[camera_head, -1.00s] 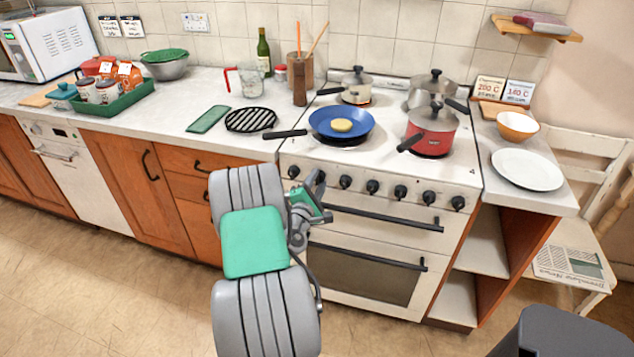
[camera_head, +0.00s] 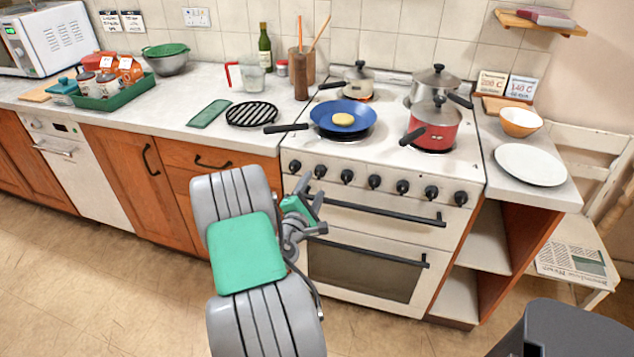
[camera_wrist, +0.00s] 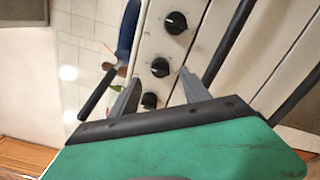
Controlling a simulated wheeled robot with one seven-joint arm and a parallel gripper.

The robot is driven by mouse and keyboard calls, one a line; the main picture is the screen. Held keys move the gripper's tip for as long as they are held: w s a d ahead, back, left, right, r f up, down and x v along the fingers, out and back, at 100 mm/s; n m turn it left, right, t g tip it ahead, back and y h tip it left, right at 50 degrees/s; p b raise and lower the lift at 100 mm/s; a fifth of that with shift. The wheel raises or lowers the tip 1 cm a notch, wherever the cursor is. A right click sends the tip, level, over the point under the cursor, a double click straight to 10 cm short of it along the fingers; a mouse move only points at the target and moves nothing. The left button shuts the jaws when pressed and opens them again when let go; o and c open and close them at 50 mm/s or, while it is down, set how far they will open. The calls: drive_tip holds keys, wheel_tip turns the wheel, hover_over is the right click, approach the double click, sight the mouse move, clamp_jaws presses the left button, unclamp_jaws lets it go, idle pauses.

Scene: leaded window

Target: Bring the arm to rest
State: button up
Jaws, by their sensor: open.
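My gripper (camera_head: 318,212) is in front of the cooker, below the knob row, at the end of my grey and green arm. In the wrist view my gripper (camera_wrist: 160,98) shows two grey fingers spread apart with nothing between them. Cooker knobs (camera_wrist: 160,67) show beyond the fingers. The white cooker (camera_head: 300,152) stands behind my gripper, with a clear gap hard to judge.
A blue pan (camera_head: 362,124) with a yellow round item (camera_head: 343,119) sits on the hob, its handle pointing left. A red pot (camera_head: 440,133) stands to its right. Oven handles (camera_head: 385,212) stick out near my gripper. A white chair (camera_head: 580,235) stands at right. The floor at left is open.

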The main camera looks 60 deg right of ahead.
drive_tip(key=shift+s+a, duration=0.15)
drive_tip(key=shift+a, duration=0.9)
